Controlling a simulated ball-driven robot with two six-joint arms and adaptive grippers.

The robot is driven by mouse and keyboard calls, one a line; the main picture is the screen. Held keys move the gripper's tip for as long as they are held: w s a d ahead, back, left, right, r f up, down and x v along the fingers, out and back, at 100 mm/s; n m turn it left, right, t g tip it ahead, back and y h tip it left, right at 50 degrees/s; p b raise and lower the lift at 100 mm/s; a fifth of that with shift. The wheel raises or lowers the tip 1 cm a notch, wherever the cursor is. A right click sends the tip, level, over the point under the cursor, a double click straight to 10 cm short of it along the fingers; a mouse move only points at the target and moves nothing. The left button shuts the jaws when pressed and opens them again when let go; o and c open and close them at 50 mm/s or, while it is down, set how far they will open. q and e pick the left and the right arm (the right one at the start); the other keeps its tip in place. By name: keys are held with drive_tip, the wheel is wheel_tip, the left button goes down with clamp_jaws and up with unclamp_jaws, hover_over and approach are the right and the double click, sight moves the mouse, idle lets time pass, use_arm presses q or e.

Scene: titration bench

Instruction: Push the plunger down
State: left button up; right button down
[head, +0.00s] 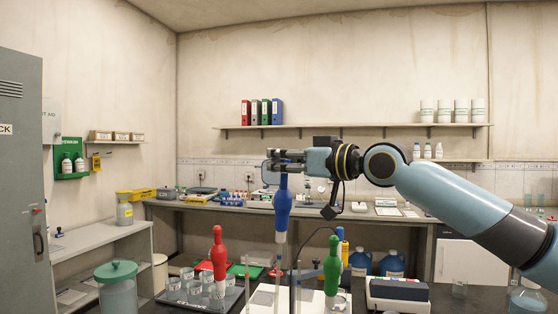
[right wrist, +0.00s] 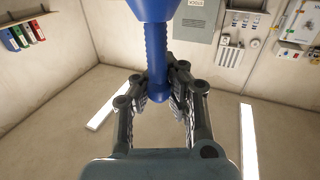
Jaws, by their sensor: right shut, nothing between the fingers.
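The blue pipette-like tool (head: 282,210) stands upright in the middle of the head view, a wide bulb with a narrow neck on top. My right gripper (head: 271,160) lies level across the top of this neck, fingers pointing left. It is shut with nothing held. No separate plunger can be made out; the neck's top is partly hidden by the gripper. My left gripper is not in view.
A red tool (head: 218,250) and a green tool (head: 332,265) of the same shape stand on either side, lower down. Glass beakers (head: 195,285) sit on a tray at the front left. A lidded jar (head: 116,285) stands farther left.

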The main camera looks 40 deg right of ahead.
wheel_tip(320, 180, down, 3)
drive_tip(key=shift+r+b, duration=0.1)
drive_tip(key=shift+b, duration=1)
drive_tip(key=shift+w, duration=0.15)
drive_tip(key=c, duration=1.2)
unclamp_jaws()
drive_tip(key=shift+r, duration=0.2)
wheel_tip(320, 180, up, 10)
drive_tip(key=shift+f, duration=0.2)
